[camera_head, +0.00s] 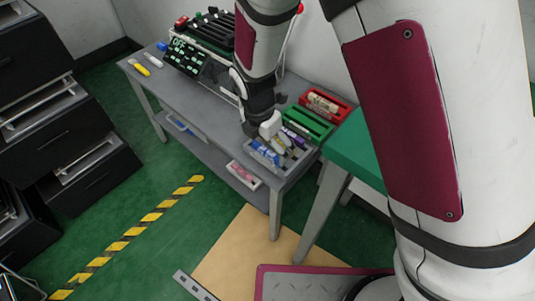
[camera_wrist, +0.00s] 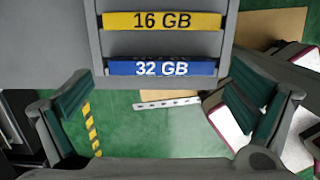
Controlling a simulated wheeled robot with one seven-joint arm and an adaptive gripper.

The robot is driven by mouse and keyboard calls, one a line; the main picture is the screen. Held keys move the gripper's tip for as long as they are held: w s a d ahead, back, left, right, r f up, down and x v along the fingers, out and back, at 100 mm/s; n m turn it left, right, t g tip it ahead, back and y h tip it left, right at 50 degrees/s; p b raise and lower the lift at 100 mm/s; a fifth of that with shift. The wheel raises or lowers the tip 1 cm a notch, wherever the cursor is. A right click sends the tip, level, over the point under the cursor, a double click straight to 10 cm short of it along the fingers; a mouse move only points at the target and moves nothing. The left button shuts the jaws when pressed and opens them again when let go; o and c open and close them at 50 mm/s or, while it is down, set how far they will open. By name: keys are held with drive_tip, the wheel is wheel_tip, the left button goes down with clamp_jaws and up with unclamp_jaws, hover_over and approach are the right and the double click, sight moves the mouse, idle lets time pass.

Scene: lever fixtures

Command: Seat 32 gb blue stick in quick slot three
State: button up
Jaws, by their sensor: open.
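The blue stick marked 32 GB (camera_wrist: 161,68) lies in a grey tray (camera_wrist: 228,40), nearest the tray's lower edge in the wrist view. A yellow stick marked 16 GB (camera_wrist: 161,21) lies above it there. My gripper (camera_wrist: 160,112) is open and empty, its two green-padded fingers wide apart, left and right of the blue stick's ends. In the head view my gripper (camera_head: 268,128) hangs over the tray, and blue shows on the tray's left side (camera_head: 266,152). A black fixture with several dark bars (camera_head: 212,28) stands at the table's back; I cannot tell which slot is three.
A green-lit display (camera_head: 188,56) stands before the fixture. A green tray (camera_head: 308,124) and a red tray (camera_head: 326,104) sit right of the grey tray. A yellow stick (camera_head: 140,68) and a white stick (camera_head: 153,60) lie at the grey table's far left.

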sight(267, 151)
drive_tip(key=f, duration=0.2)
drive_tip(key=f+b, duration=0.1)
drive_tip(key=shift+w+d+f, duration=0.1)
drive_tip(key=shift+d+f, duration=0.1)
drive_tip(key=shift+f, duration=0.2)
drive_tip(key=c, duration=0.8)
drive_tip(key=shift+r, duration=0.1)
drive_tip(key=shift+c, duration=0.2)
